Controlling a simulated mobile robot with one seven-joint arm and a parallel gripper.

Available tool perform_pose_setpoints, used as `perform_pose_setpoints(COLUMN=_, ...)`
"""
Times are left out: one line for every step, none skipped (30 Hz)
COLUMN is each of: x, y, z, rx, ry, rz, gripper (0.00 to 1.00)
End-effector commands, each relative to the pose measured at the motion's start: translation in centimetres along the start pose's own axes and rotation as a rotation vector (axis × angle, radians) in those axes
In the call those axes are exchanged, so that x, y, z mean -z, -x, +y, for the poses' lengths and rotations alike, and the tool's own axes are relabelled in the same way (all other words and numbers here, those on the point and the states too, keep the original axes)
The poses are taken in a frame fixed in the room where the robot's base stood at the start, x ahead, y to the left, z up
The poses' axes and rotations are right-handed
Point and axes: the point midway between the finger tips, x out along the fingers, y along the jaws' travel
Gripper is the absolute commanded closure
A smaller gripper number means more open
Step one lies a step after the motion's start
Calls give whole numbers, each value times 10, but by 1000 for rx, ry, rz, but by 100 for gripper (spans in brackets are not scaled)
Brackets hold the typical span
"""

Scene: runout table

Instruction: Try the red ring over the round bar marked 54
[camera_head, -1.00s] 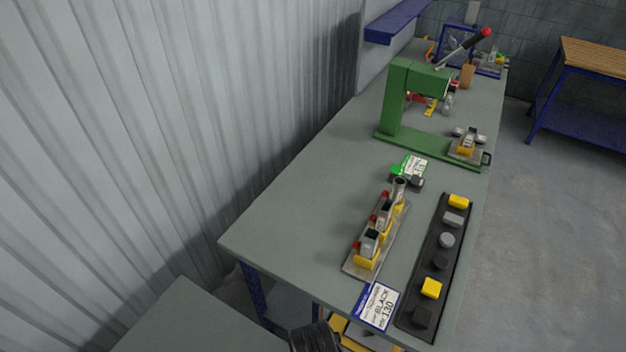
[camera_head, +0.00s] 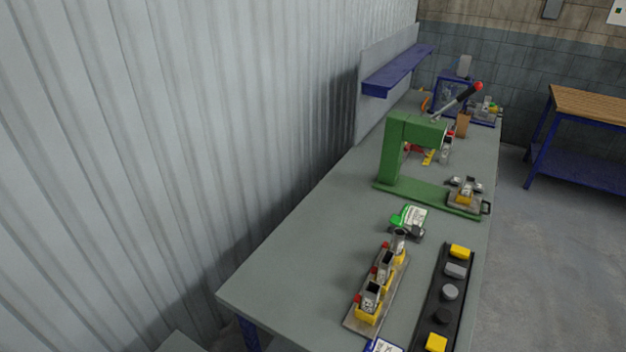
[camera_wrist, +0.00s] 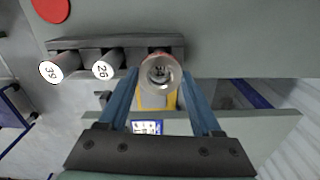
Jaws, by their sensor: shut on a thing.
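In the wrist view my gripper (camera_wrist: 160,80) has its two blue fingers either side of a round ring with a pale face and reddish edge, which I take as the red ring (camera_wrist: 173,82). It is shut on this ring. A bar end with a dark mark (camera_wrist: 160,71) shows through the hole; the mark is too small to read surely. The ring lines up with the bar, but I cannot tell whether it is around it or just in front. Bars marked 39 (camera_wrist: 51,72) and 26 (camera_wrist: 103,69) stick out to the left. My gripper is not in the head view.
The bars share a dark rail (camera_wrist: 75,43). A red disc (camera_wrist: 50,9) is above left. A yellow thing (camera_wrist: 150,99) shows between the fingers. In the head view a green press (camera_head: 397,150), a fixture row (camera_head: 366,300) and a black strip (camera_head: 432,300) occupy the table (camera_head: 285,260).

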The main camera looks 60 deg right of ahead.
Motion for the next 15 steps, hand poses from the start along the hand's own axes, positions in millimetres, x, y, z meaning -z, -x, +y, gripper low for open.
perform_pose_setpoints(x=0, y=0, z=0, rx=0, ry=0, rz=0, gripper=98)
perform_pose_setpoints(x=0, y=0, z=0, rx=0, ry=0, rz=0, gripper=98)
perform_pose_setpoints(x=0, y=0, z=0, rx=0, ry=0, rz=0, gripper=98)
perform_pose_setpoints(x=0, y=0, z=0, rx=0, ry=0, rz=0, gripper=98)
perform_pose_setpoints(x=0, y=-1, z=0, rx=0, ry=0, rz=0, gripper=98)
perform_pose_setpoints(x=0, y=-1, z=0, rx=0, ry=0, rz=0, gripper=98)
perform_pose_setpoints(x=0, y=-2, z=0, rx=0, ry=0, rz=0, gripper=98)
perform_pose_setpoints(x=0, y=-2, z=0, rx=0, ry=0, rz=0, gripper=98)
perform_pose_setpoints(x=0, y=-3, z=0, rx=0, ry=0, rz=0, gripper=98)
perform_pose_setpoints(x=0, y=-4, z=0, rx=0, ry=0, rz=0, gripper=98)
perform_pose_setpoints(x=0, y=-4, z=0, rx=0, ry=0, rz=0, gripper=98)
perform_pose_setpoints(x=0, y=-5, z=0, rx=0, ry=0, rz=0, gripper=98)
perform_pose_setpoints(x=0, y=-6, z=0, rx=-1, ry=0, rz=0, gripper=98)
perform_pose_setpoints(x=0, y=-6, z=0, rx=-1, ry=0, rz=0, gripper=98)
perform_pose_setpoints(x=0, y=-7, z=0, rx=-1, ry=0, rz=-1, gripper=98)
